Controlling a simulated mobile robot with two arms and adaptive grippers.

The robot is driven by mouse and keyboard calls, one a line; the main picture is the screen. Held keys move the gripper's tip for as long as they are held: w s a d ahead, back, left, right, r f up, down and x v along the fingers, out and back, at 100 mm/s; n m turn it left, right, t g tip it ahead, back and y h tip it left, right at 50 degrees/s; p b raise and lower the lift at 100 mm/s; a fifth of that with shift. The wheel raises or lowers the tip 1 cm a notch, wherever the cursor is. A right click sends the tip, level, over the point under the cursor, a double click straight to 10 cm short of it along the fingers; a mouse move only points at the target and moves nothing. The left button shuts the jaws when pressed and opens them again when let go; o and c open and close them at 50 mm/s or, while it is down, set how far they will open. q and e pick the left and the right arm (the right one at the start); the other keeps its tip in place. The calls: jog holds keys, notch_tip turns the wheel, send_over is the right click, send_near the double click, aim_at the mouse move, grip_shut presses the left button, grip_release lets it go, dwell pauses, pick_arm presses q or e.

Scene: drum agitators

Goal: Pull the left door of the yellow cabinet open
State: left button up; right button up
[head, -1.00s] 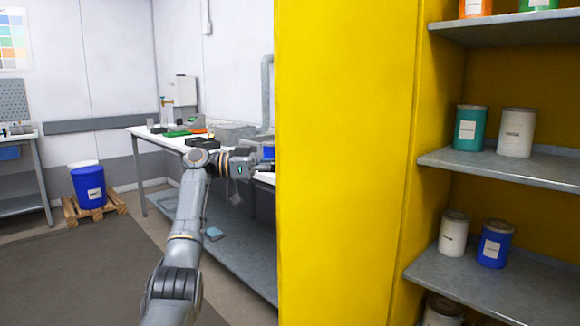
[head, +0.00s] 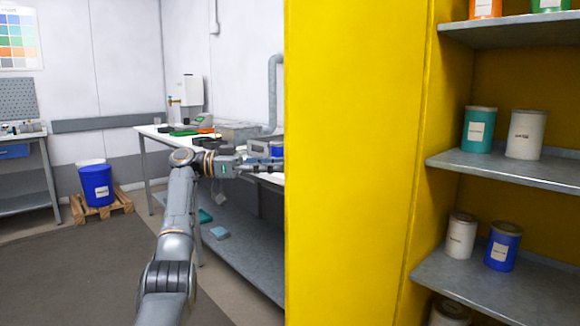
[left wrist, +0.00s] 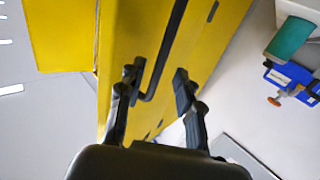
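The yellow cabinet (head: 445,205) fills the right of the head view, its shelves exposed. Its left door (head: 352,165) stands swung out as a broad yellow panel. In the left wrist view, the door (left wrist: 128,50) carries a dark bar handle (left wrist: 166,52). My left gripper (head: 272,165) is at the door's outer edge in the head view, its tips partly hidden behind the panel. In the left wrist view, its fingers (left wrist: 158,88) are spread apart, with the handle's lower end between them; I cannot tell whether either touches it. My right gripper is out of view.
Several cans, including a teal can (head: 478,130) and a blue can (head: 503,246), stand on the cabinet shelves. A workbench (head: 150,133) runs behind my left arm. A blue drum (head: 97,186) stands on a pallet at left. The grey floor (head: 75,265) in front is clear.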

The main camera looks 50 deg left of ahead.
pick_arm(q)
jog(key=v, duration=0.7)
dwell(0.5)
